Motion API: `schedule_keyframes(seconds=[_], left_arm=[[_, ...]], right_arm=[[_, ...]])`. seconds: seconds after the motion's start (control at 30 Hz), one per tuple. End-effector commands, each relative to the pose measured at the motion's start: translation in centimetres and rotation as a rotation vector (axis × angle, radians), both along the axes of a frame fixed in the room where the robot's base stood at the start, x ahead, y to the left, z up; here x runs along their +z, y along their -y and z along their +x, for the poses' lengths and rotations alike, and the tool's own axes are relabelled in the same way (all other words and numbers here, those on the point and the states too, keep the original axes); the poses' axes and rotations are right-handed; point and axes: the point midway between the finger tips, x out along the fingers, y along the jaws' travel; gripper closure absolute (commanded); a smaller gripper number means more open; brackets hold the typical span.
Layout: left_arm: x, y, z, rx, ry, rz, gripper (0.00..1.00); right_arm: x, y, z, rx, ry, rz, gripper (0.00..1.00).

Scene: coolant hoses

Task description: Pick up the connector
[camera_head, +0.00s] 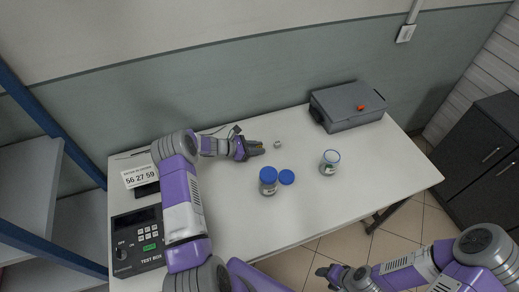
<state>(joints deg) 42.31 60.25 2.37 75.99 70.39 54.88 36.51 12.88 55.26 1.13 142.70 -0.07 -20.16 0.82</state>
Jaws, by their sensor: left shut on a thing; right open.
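My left gripper (256,149) reaches in low over the table's back middle, its fingers pointing right. It is shut on a small brass-coloured piece that looks to be the connector (261,146), mostly hidden by the fingers. A small silver-grey fitting (277,144) is on the table just right of the fingertips, apart from them. My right gripper (323,271) is open and empty, low in the picture, in front of the table over the tiled floor.
A test box (138,245) and display (147,176) are left. The right front is clear.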

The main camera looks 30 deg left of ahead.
Motion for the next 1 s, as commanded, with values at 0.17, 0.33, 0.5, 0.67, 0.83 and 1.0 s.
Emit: schedule_keyframes(seconds=[0.17,0.33,0.5,0.67,0.83,1.0], left_arm=[[0.0,0.0,0.0,0.000,0.000,0.000,1.00],[0.8,0.0,0.0,0.000,0.001,0.000,1.00],[4.0,-0.1,0.0,0.001,0.003,0.002,1.00],[7.2,0.0,0.0,0.000,0.002,0.001,1.00],[9.4,0.0,0.0,0.000,0.001,0.001,1.00],[10.0,0.0,0.0,0.000,0.000,0.000,1.00]], right_arm=[[0.0,0.0,0.0,0.000,0.000,0.000,0.44],[0.2,0.0,0.0,0.000,0.000,0.000,0.44],[0.9,0.0,0.0,0.000,0.000,0.000,0.44],[1.5,0.0,0.0,0.000,0.000,0.000,0.44],[1.8,0.0,0.0,0.000,0.000,0.000,0.44],[1.9,0.0,0.0,0.000,0.000,0.000,0.44]])
